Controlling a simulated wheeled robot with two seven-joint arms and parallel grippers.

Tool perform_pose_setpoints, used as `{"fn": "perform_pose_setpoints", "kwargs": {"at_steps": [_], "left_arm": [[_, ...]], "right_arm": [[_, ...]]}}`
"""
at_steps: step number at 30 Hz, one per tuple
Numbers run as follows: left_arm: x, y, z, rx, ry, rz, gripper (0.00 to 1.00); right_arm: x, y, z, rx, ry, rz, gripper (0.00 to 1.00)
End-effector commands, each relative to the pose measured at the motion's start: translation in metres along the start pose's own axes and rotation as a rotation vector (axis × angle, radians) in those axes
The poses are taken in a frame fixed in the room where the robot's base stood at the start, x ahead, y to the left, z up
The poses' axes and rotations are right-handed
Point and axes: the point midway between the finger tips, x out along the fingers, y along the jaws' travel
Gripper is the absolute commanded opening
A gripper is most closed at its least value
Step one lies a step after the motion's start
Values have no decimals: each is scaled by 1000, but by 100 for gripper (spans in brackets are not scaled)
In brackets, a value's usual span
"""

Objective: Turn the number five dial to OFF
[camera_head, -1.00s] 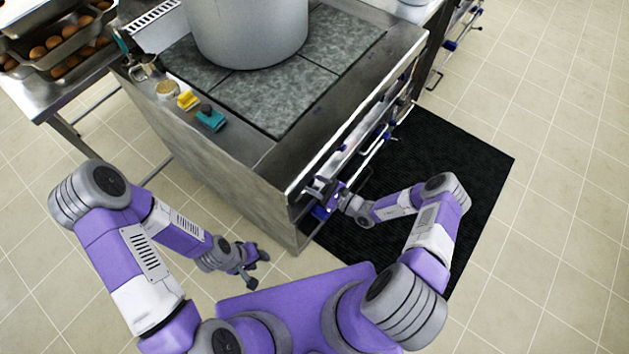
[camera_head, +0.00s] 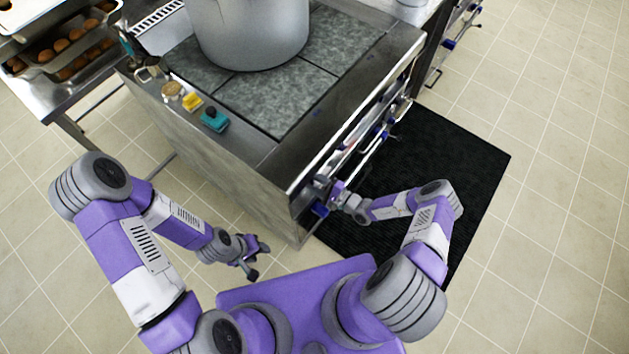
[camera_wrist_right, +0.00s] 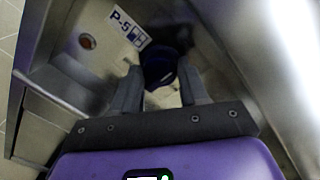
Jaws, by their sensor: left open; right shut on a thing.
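The number five dial (camera_wrist_right: 160,66) is a dark blue knob on the stove's steel front panel, beside a "P-5" label (camera_wrist_right: 130,28) in the right wrist view. My right gripper (camera_wrist_right: 160,88) has its two fingers on either side of this knob and is shut on it. Which way the knob points is too dark to tell. In the head view my right gripper (camera_head: 337,192) is at the near end of the stove front, and it mostly hides the dial. My left gripper (camera_head: 254,260) is open and empty, low in front of the stove's side.
The stove (camera_head: 225,170) carries a large grey pot (camera_head: 250,40) and small yellow and teal items (camera_head: 215,121) along its edge. A bright rail (camera_head: 350,145) runs along its front. A black mat (camera_head: 430,150) lies on the floor. Trays of eggs stand at upper left.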

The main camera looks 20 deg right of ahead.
Motion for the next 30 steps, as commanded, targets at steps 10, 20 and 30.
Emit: {"fn": "perform_pose_setpoints", "kwargs": {"at_steps": [10,20,30], "left_arm": [[-1,0,0,0,0,0,43],[-1,0,0,0,0,0,43],[-2,1,0,0,0,0,43]], "right_arm": [[0,-1,0,-22,1,0,13],[0,-1,0,-20,1,-1,68],[-4,0,0,-18,2,-1,68]]}}
